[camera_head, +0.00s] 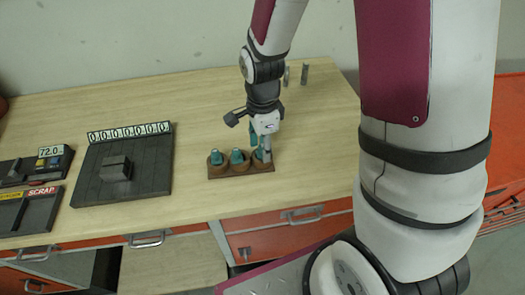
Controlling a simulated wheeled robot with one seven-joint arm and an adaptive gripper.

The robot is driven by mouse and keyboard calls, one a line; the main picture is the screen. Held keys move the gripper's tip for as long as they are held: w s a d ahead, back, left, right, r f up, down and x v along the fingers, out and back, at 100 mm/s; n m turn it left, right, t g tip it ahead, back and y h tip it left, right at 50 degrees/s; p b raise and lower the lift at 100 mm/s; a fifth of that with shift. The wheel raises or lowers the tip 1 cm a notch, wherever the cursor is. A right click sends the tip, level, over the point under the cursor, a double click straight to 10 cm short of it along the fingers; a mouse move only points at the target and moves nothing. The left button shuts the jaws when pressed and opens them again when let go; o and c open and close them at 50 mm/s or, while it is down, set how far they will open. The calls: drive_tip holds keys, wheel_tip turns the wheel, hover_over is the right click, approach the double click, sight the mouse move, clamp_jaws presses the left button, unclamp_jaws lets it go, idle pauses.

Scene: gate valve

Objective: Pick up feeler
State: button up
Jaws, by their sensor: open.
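No thing in view is labelled as the feeler, so I cannot tell for sure which one it is. A wooden rack (227,174) stands near the front edge of the workbench with three round cups in a row. Small teal pieces stand upright in the left cup (215,157) and the middle cup (237,157). My gripper (265,150) points down at the right cup, open, with its fingers close around or beside a teal piece there. The fingers hide most of that piece, and contact cannot be told.
Two small grey upright pieces (304,74) stand behind my arm. A dark slatted board (140,181) with a counter strip (130,131) lies left of the rack. Dark trays, a 72.0 display (49,151) and a SCRAP label (42,191) are farther left. Bare bench (325,135) lies right of the rack.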

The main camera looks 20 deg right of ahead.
clamp_jaws()
drive_tip(key=shift+r, duration=0.1)
idle(0.3)
